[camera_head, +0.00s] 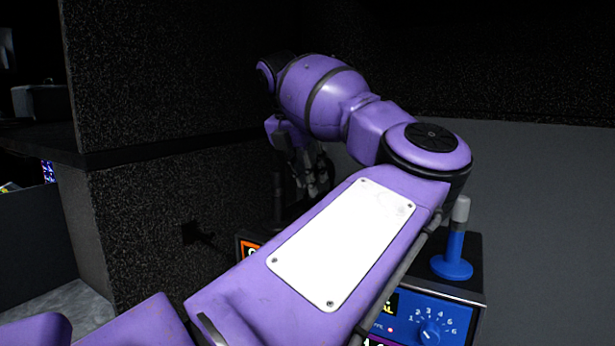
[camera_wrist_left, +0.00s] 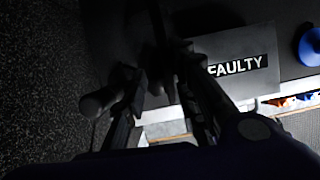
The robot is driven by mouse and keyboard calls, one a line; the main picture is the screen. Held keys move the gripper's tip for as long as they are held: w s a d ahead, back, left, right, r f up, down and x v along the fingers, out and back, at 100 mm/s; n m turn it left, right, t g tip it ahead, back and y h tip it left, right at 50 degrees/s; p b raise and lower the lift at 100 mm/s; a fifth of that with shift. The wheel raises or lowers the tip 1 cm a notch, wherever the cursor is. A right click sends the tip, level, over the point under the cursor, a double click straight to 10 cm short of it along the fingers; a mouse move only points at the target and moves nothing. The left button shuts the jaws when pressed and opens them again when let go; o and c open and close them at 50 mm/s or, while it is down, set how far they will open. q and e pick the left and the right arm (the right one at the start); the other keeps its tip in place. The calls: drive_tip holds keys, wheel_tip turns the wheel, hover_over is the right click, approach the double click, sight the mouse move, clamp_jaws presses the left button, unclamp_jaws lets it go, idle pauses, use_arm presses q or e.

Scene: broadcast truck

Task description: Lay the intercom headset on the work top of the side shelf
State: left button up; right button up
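I cannot make out the intercom headset in either view; the area around my left gripper is very dark. My left gripper (camera_head: 312,185) hangs pointing down beyond my purple forearm, which hides part of the space below it. In the left wrist view, the two dark fingers of my left gripper (camera_wrist_left: 160,65) show with a narrow dark gap between them. Whether they hold anything in that shadow is not clear. A grey surface with a FAULTY label (camera_wrist_left: 238,66) lies beyond and to the right of the fingers. My right gripper is not in view.
A black unit with a blue knob panel (camera_head: 430,318) stands at the lower right. A blue stand with a grey top (camera_head: 453,262) is on it; its blue base (camera_wrist_left: 312,46) shows in the wrist view. A dark speckled wall (camera_head: 150,220) rises on the left.

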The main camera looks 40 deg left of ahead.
use_arm(q)
drive_tip(key=v, duration=1.2)
drive_tip(key=shift+b, duration=0.3)
